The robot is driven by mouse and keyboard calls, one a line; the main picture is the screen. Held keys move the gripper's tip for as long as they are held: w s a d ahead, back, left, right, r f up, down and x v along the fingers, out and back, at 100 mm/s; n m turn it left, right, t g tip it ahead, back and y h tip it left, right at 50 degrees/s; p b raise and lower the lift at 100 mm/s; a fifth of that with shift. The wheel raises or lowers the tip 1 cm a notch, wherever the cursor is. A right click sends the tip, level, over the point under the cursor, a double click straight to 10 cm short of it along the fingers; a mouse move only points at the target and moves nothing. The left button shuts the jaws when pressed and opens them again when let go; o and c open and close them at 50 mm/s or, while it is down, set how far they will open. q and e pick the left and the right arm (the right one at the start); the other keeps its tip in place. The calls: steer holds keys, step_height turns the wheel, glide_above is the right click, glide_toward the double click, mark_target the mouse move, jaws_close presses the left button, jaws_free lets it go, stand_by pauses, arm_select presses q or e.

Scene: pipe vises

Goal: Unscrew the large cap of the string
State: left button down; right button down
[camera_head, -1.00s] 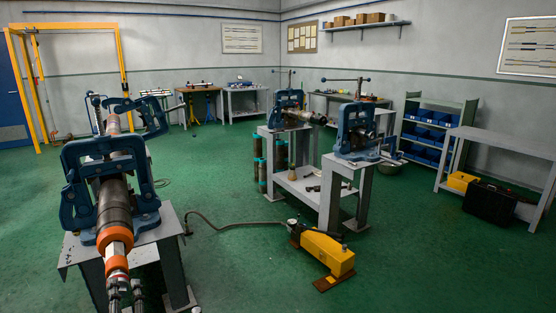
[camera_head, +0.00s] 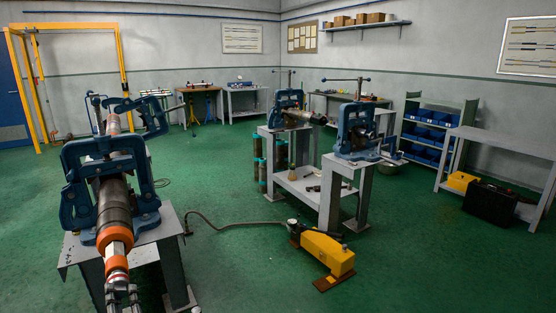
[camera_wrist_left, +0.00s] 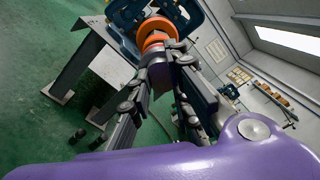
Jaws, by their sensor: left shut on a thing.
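The string (camera_head: 115,205) is a dark tube clamped in a blue vise (camera_head: 150,195) at the left of the head view. Its near end carries the large cap (camera_head: 115,236), an orange collar with a pale and orange-red nose towards me. The cap's orange front also shows in the left wrist view (camera_wrist_left: 157,38). My left gripper (camera_head: 122,290) is at this near end, low in the head view. In the left wrist view its two fingers (camera_wrist_left: 162,85) lie on both sides of the cap's nose and are shut on it. The fingers hide part of the nose. My right gripper is not in view.
A grey stand (camera_head: 172,245) bears the vise. A yellow pump (camera_head: 327,250) with a hose lies on the green floor to the right. Two more blue vises stand on grey stands (camera_head: 330,195) at the centre. The floor in front right is clear.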

arm_select(q)
steer(key=c, duration=2.3)
jaws_free()
jaws_close()
steer(key=shift+f+n+b, duration=0.1)
steer(key=shift+n+b, duration=1.05)
steer(key=shift+n, duration=0.65)
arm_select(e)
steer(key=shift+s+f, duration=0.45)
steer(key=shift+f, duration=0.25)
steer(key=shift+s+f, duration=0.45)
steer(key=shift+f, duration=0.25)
arm_select(q)
steer(key=shift+c, duration=0.7)
jaws_free()
jaws_close()
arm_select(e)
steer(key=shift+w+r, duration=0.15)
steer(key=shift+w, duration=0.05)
